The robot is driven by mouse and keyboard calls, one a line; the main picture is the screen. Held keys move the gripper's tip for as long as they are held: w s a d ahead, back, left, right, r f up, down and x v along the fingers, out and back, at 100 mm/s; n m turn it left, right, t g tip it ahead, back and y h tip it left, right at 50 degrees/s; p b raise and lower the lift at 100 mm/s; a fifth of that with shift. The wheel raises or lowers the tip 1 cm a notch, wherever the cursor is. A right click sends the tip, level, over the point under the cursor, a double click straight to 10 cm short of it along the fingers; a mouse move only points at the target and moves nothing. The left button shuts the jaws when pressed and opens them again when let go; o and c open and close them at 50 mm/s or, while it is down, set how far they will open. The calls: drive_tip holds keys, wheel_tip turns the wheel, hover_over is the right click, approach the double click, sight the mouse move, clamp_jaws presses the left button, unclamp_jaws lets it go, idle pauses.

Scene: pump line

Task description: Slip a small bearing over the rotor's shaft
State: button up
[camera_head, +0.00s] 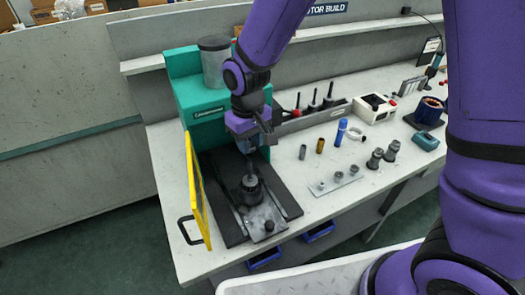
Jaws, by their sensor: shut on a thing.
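The rotor (251,192) stands upright, dark and round, on a metal slide plate in the bay of the green press. Its thin shaft (250,172) points up. My gripper (250,147) points down just above the shaft, roughly in line with it. It is shut on a small piece, seemingly a small bearing, mostly hidden by the fingers. Whether that piece touches the shaft tip I cannot tell. A pale metal plate (348,187) with several small round parts lies on the bench to the right.
The green press (187,99) rises close behind my gripper. Its yellow-framed guard (197,190) stands open at left. Small cylinders, a blue tube (341,132), dark turned parts (375,159) and a white box (374,108) stand to the right. The front right bench is clear.

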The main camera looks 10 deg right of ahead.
sight(250, 178)
drive_tip(key=shift+a+r, duration=0.1)
drive_tip(key=shift+a, duration=0.05)
drive_tip(key=shift+w+f, duration=0.1)
drive_tip(key=shift+f, duration=2.05)
drive_tip(key=shift+f, duration=2.75)
drive_tip(key=o, duration=1.1)
drive_tip(key=shift+c, duration=0.2)
drive_tip(key=shift+r, duration=2.55)
